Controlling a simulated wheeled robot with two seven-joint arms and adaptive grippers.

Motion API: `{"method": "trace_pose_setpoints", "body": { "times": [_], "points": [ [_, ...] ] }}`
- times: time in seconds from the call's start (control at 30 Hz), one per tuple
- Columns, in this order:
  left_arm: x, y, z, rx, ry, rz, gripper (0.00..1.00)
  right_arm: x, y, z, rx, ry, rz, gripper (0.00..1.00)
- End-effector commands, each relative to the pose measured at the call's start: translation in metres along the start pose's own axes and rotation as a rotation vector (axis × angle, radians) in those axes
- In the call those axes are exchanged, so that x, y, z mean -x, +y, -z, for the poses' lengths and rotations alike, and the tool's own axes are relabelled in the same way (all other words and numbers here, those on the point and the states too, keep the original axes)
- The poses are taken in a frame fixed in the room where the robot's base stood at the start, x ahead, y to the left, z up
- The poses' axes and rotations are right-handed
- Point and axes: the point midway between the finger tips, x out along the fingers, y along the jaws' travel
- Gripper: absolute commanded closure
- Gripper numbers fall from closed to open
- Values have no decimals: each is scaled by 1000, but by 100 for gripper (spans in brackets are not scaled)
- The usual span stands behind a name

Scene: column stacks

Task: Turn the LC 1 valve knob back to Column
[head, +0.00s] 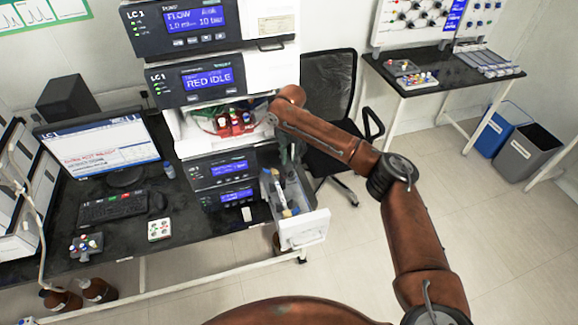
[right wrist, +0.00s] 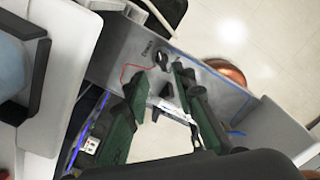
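The LC 1 stack (head: 215,85) stands on the dark bench in the head view. My right gripper (head: 288,152) is low beside its right side, partly hidden by my arm. In the right wrist view, my right gripper (right wrist: 162,82) has its two green fingers apart, with nothing seen held between them. A small black knob-like part (right wrist: 161,58) sits on a grey panel (right wrist: 120,48) just beyond the fingertips, beside a thin red line and small lettering. I cannot read the lettering or tell which way the knob points. My left gripper is not in view.
An open drawer (head: 303,228) with items inside juts out below my right gripper. A black chair (head: 328,85) stands behind my arm. A monitor (head: 105,148) and keyboard (head: 113,207) are on the bench at left.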

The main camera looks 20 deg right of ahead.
Motion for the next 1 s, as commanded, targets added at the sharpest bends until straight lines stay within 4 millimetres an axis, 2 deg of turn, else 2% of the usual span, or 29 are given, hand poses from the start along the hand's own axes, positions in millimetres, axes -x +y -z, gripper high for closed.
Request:
{"method": "trace_pose_setpoints", "body": {
  "times": [0.2,0.4,0.7,1.0],
  "points": [
    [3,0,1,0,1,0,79,-35,-3,-1,-5,0,2,76],
    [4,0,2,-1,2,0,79,-52,-2,-1,-3,-1,0,76],
    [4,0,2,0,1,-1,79,-54,0,0,-1,-1,0,76],
    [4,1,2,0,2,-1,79,-54,0,0,-1,-1,0,97]
  ]
}}
